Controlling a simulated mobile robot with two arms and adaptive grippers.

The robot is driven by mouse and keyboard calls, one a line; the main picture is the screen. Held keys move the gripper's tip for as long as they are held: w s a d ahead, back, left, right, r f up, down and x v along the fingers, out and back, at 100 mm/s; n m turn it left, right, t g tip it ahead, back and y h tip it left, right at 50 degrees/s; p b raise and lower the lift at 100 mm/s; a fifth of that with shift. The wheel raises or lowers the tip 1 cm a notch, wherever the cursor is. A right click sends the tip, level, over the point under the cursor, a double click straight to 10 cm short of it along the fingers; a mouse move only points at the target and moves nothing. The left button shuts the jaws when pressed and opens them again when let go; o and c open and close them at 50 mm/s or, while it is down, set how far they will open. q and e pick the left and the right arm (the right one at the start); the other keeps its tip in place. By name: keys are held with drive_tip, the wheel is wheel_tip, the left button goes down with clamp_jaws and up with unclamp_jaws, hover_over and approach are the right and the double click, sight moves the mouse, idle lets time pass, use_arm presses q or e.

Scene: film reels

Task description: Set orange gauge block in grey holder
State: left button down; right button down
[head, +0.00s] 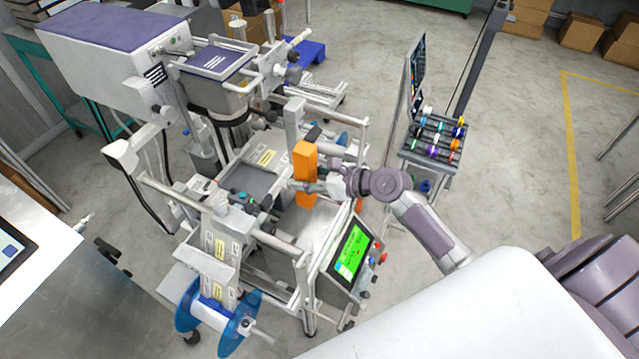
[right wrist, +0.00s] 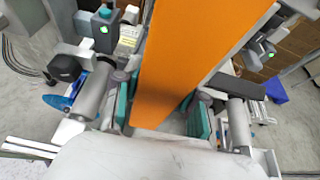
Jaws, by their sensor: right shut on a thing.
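The orange gauge block (head: 305,158) is a tall upright bar over the front right part of the white machine in the head view. My right gripper (head: 307,186) is shut on it around its middle, coming from the right. In the right wrist view the block (right wrist: 190,60) fills the centre, between the teal-padded fingers of the gripper (right wrist: 160,110). A grey upright post (head: 294,118) stands just behind the block. A flat grey tray (head: 248,182) lies left of it. I cannot tell which is the grey holder, or whether the block's lower end touches anything. My left gripper is not in view.
The machine has rails, a blue-flanged reel (head: 213,315) at its front and a green-lit screen (head: 353,250) below my right arm.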

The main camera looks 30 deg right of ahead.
drive_tip(key=w+a+b, duration=0.2)
drive_tip(key=w+a, duration=0.9)
drive_tip(key=w, duration=0.4)
drive_tip(key=shift+w+a+f, duration=0.2)
drive_tip(key=shift+f, duration=0.2)
drive_tip(key=shift+f+b, duration=0.4)
drive_tip(key=shift+f, duration=0.1)
idle(0.4)
drive_tip(key=c, duration=0.6)
unclamp_jaws()
drive_tip(key=shift+s+f, duration=0.1)
drive_tip(key=shift+f, duration=0.05)
